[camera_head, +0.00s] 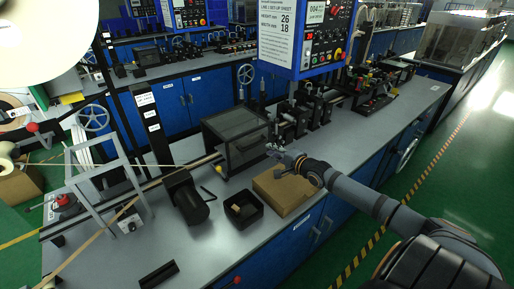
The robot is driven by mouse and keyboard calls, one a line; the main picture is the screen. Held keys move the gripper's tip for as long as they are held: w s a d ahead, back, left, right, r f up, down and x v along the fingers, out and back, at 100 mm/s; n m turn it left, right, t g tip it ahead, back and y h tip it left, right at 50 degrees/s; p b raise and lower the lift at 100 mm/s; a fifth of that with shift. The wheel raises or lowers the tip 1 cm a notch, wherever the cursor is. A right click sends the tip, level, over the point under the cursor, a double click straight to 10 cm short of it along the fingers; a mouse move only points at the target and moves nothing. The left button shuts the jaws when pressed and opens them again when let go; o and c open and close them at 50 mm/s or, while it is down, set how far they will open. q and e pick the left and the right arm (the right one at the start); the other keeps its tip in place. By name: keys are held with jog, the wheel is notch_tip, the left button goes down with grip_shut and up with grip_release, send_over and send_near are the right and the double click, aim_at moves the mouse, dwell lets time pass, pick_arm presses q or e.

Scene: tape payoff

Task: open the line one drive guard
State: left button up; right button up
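The drive guard is likely the dark, see-through box (236,132) on the grey bench, just left of the picture's middle. Its lid looks down. My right arm comes in from the lower right, and its gripper (277,152) is at the guard's front right corner, above a cardboard box. The gripper is small in the picture. I cannot tell whether its fingers touch the guard or whether they are open or shut. A small yellow knob (219,169) sits low at the guard's left front. My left gripper is not in view.
The cardboard box (284,190) and a black open tray (243,209) stand in front of the guard. A black motor (187,199) is left of them. A grey frame (105,180) stands farther left. A blue control panel (308,38) rises behind.

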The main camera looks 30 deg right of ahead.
aim_at(258, 144)
jog(key=b+x, duration=0.5)
jog(key=x, duration=0.4)
jog(key=shift+w+f+b, duration=0.2)
jog(key=shift+w+b, duration=0.05)
jog(key=shift+b, duration=0.05)
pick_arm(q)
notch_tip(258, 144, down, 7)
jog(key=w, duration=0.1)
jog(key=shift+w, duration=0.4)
pick_arm(e)
grip_shut()
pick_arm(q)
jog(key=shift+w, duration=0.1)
pick_arm(e)
jog(key=shift+w+a, duration=0.1)
